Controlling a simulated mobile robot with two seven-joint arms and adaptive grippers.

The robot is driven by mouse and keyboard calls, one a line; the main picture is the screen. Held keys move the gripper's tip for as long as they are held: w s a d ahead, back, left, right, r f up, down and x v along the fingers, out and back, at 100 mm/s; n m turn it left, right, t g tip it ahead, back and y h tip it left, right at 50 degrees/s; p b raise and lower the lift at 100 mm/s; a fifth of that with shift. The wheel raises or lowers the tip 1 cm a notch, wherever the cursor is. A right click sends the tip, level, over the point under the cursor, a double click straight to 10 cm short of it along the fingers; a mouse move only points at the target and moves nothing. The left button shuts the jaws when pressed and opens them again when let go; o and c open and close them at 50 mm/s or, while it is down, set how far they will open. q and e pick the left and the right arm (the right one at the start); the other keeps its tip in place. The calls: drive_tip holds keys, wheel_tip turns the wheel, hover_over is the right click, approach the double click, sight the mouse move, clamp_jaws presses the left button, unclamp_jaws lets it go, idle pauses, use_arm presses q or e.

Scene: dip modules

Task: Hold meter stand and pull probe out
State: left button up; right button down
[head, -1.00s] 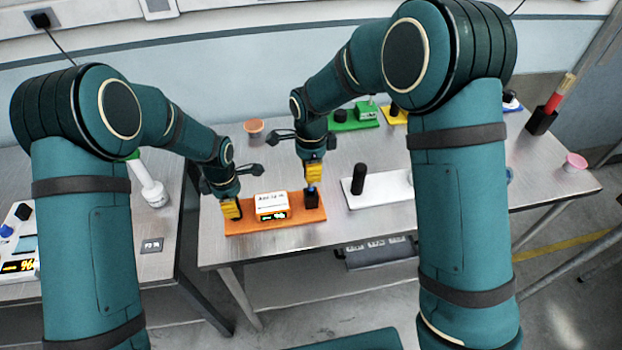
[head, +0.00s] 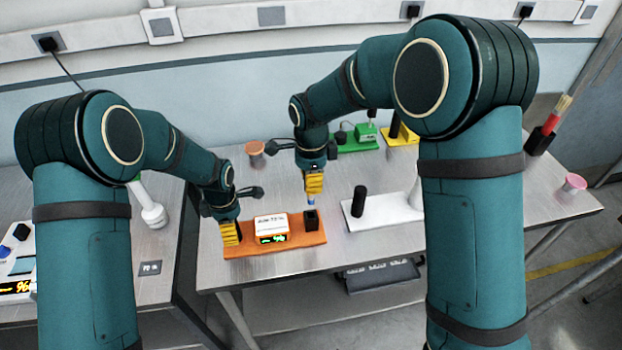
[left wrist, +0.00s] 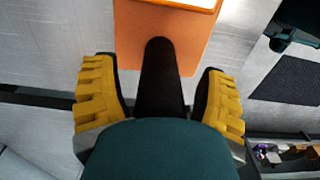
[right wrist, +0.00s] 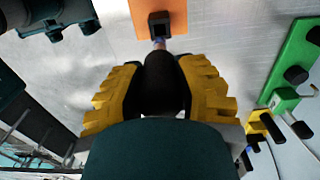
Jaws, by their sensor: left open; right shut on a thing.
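The orange meter stand (head: 300,239) lies on the metal table and carries a white-topped meter (head: 271,228) with a green display. A black socket block (head: 312,222) stands at its right end. My right gripper (head: 314,183) is shut on the probe, a dark body (right wrist: 163,85) with a blue lower part (head: 311,200), above the block. I cannot tell whether the tip is clear of the block. My left gripper (head: 230,232) is at the stand's left end. Its fingers are open on both sides of a black post (left wrist: 160,80), with gaps.
A white stand (head: 385,217) with a black post is to the right. A green stand (head: 360,142) and a yellow one (head: 402,136) are behind. An orange cup (head: 254,148) and a pink cup (head: 574,184) stand on the table. A gap separates the left table.

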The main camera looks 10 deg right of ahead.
idle(0.4)
use_arm(q)
drive_tip(key=shift+r+p, duration=2.1)
drive_tip(key=shift+r, duration=1.7)
use_arm(e)
drive_tip(key=shift+r, duration=2.1)
use_arm(q)
wheel_tip(320, 180, up, 9)
drive_tip(key=shift+f, duration=0.1)
